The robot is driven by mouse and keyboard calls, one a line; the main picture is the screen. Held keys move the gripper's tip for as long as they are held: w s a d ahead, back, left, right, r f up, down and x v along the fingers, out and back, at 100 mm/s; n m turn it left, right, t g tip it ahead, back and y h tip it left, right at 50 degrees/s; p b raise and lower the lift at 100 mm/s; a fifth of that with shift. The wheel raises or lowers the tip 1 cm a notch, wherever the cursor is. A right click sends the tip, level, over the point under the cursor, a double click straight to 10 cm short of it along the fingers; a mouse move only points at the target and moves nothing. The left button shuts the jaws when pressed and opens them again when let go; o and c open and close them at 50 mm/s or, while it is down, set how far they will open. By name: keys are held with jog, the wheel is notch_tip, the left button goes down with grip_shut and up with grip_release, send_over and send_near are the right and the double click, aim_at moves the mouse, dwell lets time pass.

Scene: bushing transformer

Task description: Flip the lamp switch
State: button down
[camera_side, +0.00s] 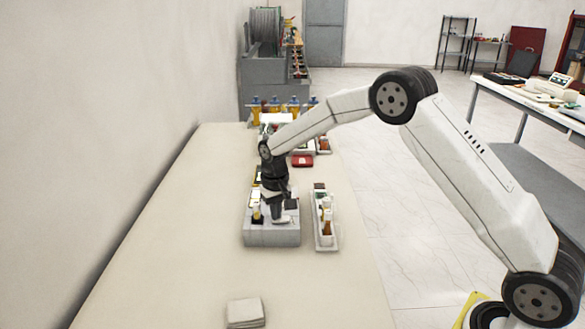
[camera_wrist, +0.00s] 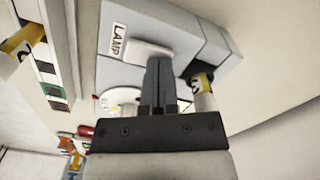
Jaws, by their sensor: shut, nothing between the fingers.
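The lamp switch (camera_wrist: 147,50) is a pale rocker plate on the face of a grey box (camera_wrist: 190,22), next to a white label reading LAMP (camera_wrist: 118,40). In the wrist view my gripper (camera_wrist: 160,62) is shut and empty, with its fingertips at the switch's lower edge. They look close to it or touching; I cannot tell which. In the side view my gripper (camera_side: 277,212) points down over the front of the grey box (camera_side: 270,235), beside the pale switch (camera_side: 283,220).
A white tray (camera_side: 328,243) with parts lies right of the box. A stack of pale cloths (camera_side: 245,312) lies near the front. The table between is clear.

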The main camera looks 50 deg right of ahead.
jog(key=shift+r, duration=3.45)
jog(key=s+f+n+t, duration=0.1)
jog(key=s, duration=1.2)
jog(key=s+a+f+n+t, duration=0.1)
jog(key=s+f+n, duration=0.1)
jog(key=s, duration=1.1)
jog(key=shift+a+t, duration=0.25)
jog(key=shift+t, duration=0.05)
